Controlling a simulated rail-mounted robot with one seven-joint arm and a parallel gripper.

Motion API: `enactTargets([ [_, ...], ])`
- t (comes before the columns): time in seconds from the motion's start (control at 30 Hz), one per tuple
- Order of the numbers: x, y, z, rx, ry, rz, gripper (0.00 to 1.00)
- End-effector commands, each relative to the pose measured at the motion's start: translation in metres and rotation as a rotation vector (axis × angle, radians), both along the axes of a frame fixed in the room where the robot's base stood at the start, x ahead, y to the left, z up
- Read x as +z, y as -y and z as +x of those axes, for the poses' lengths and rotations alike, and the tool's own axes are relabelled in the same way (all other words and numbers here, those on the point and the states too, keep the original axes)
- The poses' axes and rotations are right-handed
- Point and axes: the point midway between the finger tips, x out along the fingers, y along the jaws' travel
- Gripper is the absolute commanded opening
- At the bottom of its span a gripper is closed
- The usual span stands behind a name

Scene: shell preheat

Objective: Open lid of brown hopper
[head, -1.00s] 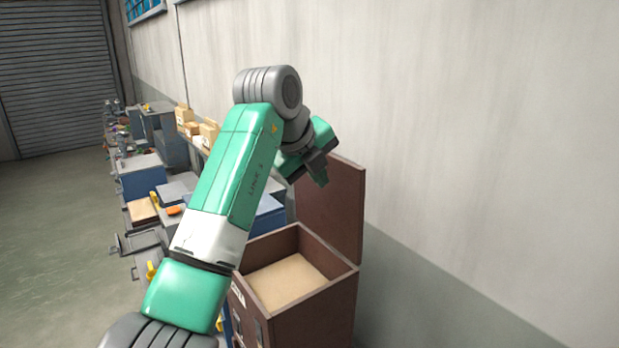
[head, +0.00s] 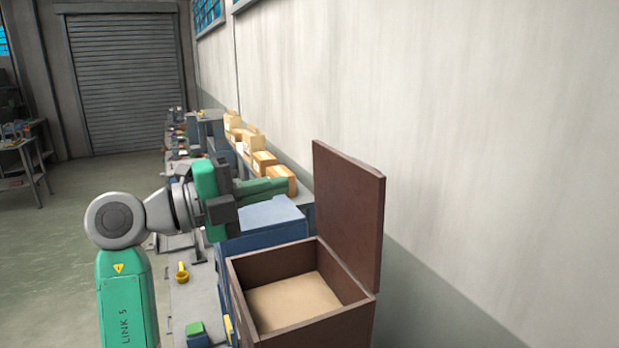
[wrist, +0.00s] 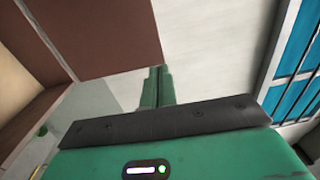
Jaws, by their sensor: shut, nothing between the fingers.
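The brown hopper (head: 350,326) stands at the lower right of the head view, with light tan, grainy-looking fill (head: 292,300) inside. Its brown lid (head: 348,212) stands upright at the wall side, leaving the top open. My gripper (head: 285,184) is shut and empty, left of the lid and above the bench behind the hopper. It appears apart from the lid. In the wrist view, the closed green fingers (wrist: 158,74) point ahead, with the lid (wrist: 95,35) at upper left and part of the hopper (wrist: 30,118) at left.
A blue bin (head: 262,220) stands directly behind the hopper. Cardboard boxes (head: 262,162) line the wall beyond. A yellow item (head: 181,272) lies on the grey bench left of the hopper. The pale wall (head: 480,150) bounds the right side; open floor (head: 60,260) lies left.

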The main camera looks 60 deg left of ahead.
Motion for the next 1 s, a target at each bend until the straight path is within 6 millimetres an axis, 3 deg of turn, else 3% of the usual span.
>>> enactTargets([
  [0.3, 0.008, 0.002, 0.07, -0.003, -0.003, -0.002, 0.0],
  [0.5, 0.01, 0.002, 0.106, -0.003, -0.003, -0.002, 0.0],
  [0.7, 0.008, 0.002, 0.124, -0.001, -0.003, 0.0, 0.0],
  [1.0, 0.007, 0.002, 0.126, -0.001, -0.003, 0.001, 0.0],
])
